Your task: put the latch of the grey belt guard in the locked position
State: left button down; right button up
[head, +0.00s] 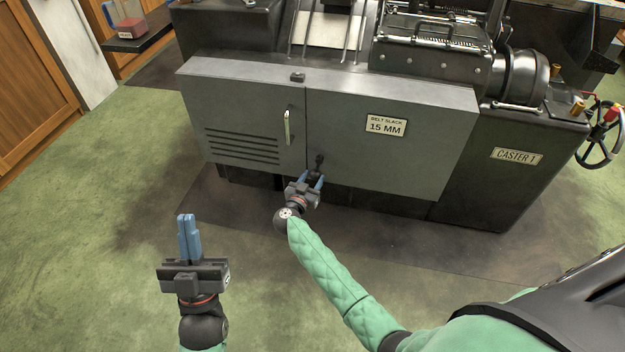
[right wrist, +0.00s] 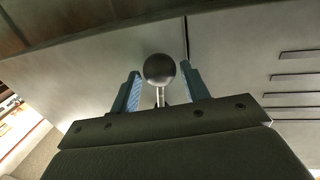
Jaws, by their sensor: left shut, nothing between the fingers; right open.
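The grey belt guard (head: 350,150) covers the front of the machine, with a vertical seam between its louvred left part and its plain right part. Its latch (head: 319,160) is a short lever with a dark ball knob, low on the guard just right of the seam; the knob points up. In the right wrist view the ball knob (right wrist: 159,68) and its thin stem appear between my fingers. The latch's base is hidden. My right gripper (head: 311,180) is open at the latch, one blue finger on either side. My left gripper (head: 187,218) is shut and empty above the floor, lower left.
A pale upright handle (head: 288,127) stands out from the guard's left part, and a small dark catch (head: 297,77) sits on its top edge. A handwheel (head: 598,138) is at far right. The green floor (head: 110,235) on the left is clear.

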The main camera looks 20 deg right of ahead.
jog(key=shift+d, duration=0.1)
grip_shut()
dwell(0.3)
